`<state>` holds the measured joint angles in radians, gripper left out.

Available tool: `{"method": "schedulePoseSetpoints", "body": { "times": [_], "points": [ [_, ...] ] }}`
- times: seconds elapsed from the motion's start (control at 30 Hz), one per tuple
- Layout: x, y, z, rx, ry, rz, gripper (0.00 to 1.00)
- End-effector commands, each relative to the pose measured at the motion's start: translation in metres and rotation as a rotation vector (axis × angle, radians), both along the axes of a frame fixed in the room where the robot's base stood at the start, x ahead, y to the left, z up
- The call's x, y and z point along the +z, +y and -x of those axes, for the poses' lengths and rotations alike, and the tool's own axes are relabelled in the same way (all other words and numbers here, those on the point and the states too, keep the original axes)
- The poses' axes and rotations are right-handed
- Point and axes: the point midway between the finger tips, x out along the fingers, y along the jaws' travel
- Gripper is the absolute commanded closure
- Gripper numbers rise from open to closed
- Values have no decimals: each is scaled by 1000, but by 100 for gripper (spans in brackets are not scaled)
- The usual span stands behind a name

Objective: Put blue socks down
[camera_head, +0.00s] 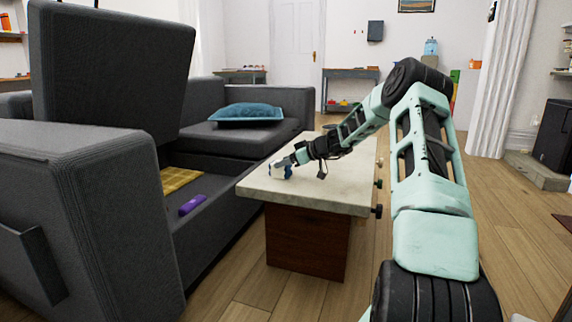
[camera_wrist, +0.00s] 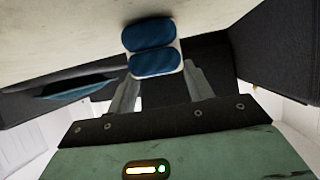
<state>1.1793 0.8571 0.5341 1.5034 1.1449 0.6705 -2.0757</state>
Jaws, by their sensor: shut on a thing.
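The blue socks, a small blue and white bundle (camera_head: 281,172), are at the left side of the pale table top (camera_head: 330,190). In the wrist view the socks (camera_wrist: 152,46) show as two rounded blue patches on white. My gripper (camera_head: 290,161) is shut on them, with its fingers (camera_wrist: 160,80) at the bundle's near end in the wrist view. The socks are over or on the table top; I cannot tell whether they touch it. The fingers partly hide the bundle in the head view.
A dark grey sofa (camera_head: 85,200) stands left of the table, with a blue cushion (camera_head: 246,113), a purple item (camera_head: 192,205) and a yellow cloth (camera_head: 178,179). The near right part of the table top is bare. Wooden floor is open at the right.

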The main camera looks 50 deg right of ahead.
Motion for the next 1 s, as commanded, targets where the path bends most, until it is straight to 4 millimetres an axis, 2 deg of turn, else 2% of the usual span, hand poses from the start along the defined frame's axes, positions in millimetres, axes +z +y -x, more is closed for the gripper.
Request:
{"method": "schedulePoseSetpoints", "body": {
  "times": [0.17,0.2,0.27,0.63,0.77,1.0],
  "points": [
    [-3,0,0,0,0,0,75],
    [-1,0,0,0,0,0,40],
    [-1,0,0,0,0,0,25],
    [3,0,0,0,0,0,25],
    [11,-6,16,-4,2,0,25],
    [35,-18,61,-4,1,0,25]
  ]
}}
